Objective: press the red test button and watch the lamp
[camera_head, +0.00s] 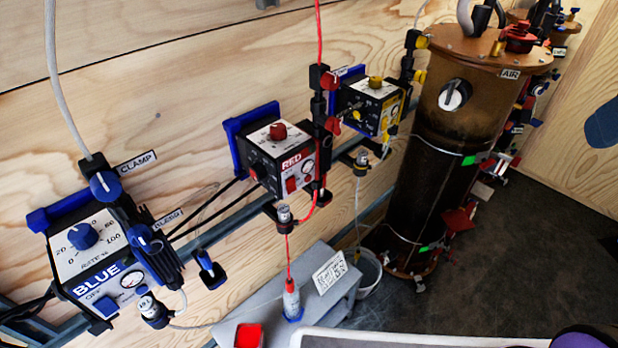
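The RED control box (272,158) is fixed to the wooden wall near the middle of the view. It has a red knob (278,130) on top and a small red rectangular switch (291,185) on its front, beside a round gauge (309,167). A red square-topped object (248,336) shows at the bottom edge, partly cut off. I cannot tell which red part is the test button, and no lamp is clearly recognisable.
The BLUE box (92,262) is at left, a yellow-knobbed box (374,104) right of the RED one. A tall dark column (438,160) marked AIR stands right of them. A grey bench (335,292) and white bucket (366,275) sit below. Dark floor (510,270) is open at right.

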